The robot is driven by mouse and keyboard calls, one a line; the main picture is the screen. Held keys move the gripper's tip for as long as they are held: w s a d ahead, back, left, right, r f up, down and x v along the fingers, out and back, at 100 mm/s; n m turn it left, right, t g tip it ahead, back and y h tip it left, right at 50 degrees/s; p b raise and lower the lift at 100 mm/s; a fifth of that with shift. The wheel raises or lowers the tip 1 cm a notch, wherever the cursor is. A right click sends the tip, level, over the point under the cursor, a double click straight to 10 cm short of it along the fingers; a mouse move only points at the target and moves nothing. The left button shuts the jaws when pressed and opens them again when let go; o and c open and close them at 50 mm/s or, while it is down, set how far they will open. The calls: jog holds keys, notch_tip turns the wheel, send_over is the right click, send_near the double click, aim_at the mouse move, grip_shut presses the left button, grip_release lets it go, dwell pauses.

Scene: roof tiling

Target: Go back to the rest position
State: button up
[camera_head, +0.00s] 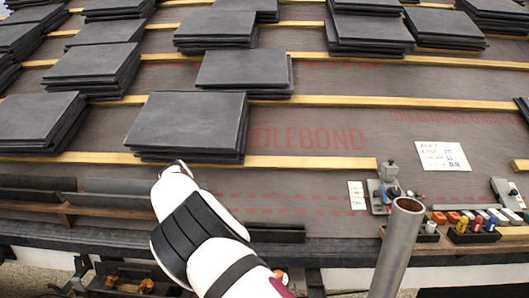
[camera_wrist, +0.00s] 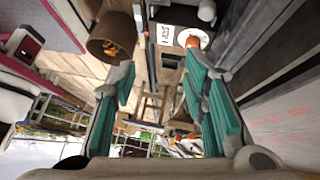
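My gripper (camera_wrist: 158,82) shows in the wrist view with its two teal-padded fingers spread wide apart. Nothing is held between them. In the head view my white and black arm rises from the bottom edge to the front of the roof, left of centre. My gripper itself cannot be made out there. The wrist view looks past the fingers at a cluttered area with a brown bucket (camera_wrist: 112,36), and the sloping roof surface (camera_wrist: 285,118) lies to the right.
Stacks of dark slates, one of them (camera_head: 190,120) just beyond my arm, lie on wooden battens (camera_head: 310,161). A metal pipe (camera_head: 396,245) stands at front right. Colored small items (camera_head: 470,222) and a paper sheet (camera_head: 442,156) lie at right. Bare underlay is left between.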

jog(key=s+d+r+n+g+y, duration=0.1)
jog(key=s+d+r+n+y, duration=0.15)
jog(key=d+r, duration=0.6)
jog(key=s+d+r+n+y, duration=0.2)
jog(key=s+d+r+y, duration=0.1)
jog(key=d+r, duration=0.55)
jog(key=s+d+r+n+y, duration=0.2)
jog(key=s+d+r+n, duration=0.35)
jog(key=s, duration=0.75)
jog(key=s+d+f+n+t, duration=0.2)
jog(key=s+d+n, duration=0.15)
jog(key=s, duration=0.85)
jog(key=s+d+f+n+t, duration=0.1)
jog(key=s+d+f+n, duration=0.2)
jog(key=s, duration=0.9)
notch_tip(320, 180, up, 41)
jog(key=n+t+p, duration=0.1)
jog(key=t+p, duration=0.3)
jog(key=p, duration=3.4)
jog(key=shift+w+d, duration=0.15)
jog(key=shift+h, duration=0.25)
